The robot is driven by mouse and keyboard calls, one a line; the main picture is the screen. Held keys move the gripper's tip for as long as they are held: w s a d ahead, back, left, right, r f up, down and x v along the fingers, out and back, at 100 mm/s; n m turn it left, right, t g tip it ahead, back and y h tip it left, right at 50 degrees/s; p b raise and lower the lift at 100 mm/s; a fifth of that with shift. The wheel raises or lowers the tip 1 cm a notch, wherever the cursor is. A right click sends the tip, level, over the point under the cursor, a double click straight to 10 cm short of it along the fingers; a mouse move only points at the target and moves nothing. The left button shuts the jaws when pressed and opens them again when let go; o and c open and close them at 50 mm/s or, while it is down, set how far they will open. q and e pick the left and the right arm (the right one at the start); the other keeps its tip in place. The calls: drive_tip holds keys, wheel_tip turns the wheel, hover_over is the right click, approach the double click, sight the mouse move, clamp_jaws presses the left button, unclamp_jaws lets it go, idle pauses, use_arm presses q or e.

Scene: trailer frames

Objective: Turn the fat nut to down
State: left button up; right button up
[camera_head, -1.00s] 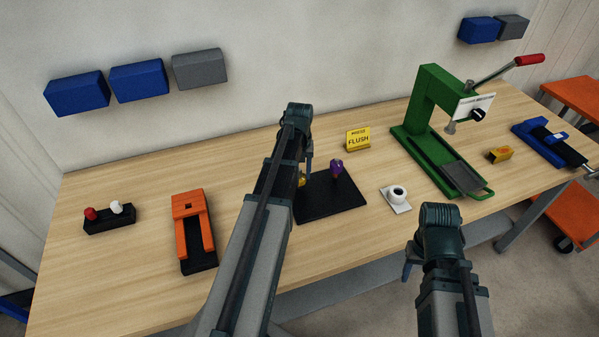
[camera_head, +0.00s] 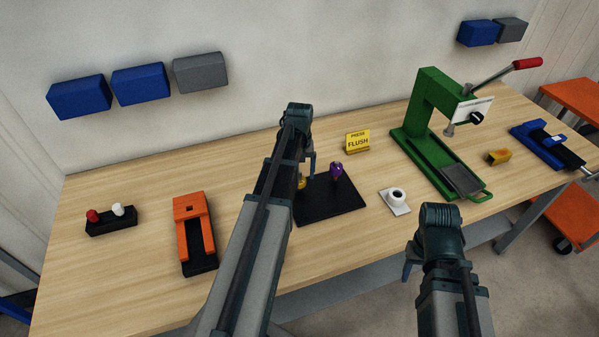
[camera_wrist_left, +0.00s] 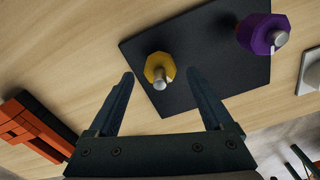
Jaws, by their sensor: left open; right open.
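A black plate (camera_head: 330,208) on the table carries two nuts on metal studs. The purple nut (camera_head: 336,171) looks thicker and stands on the plate's right side; it also shows at upper right in the left wrist view (camera_wrist_left: 258,32). The yellow nut (camera_wrist_left: 159,67) looks flatter and is partly hidden behind my left arm in the head view (camera_head: 302,183). My left gripper (camera_wrist_left: 160,76) is open and empty, its fingertips either side of the yellow nut in the picture; contact cannot be told. My right gripper (camera_head: 408,270) is mostly hidden by its arm, near the table's front edge.
A yellow flush sign (camera_head: 358,141) stands behind the plate, and a white round fitting (camera_head: 397,197) lies to its right. A green press (camera_head: 431,140) stands further right. An orange-black fixture (camera_head: 195,232) and a two-knob box (camera_head: 110,225) are at left.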

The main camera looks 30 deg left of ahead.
wheel_tip(320, 180, up, 13)
drive_tip(key=p, duration=1.2)
drive_tip(key=shift+f, duration=0.15)
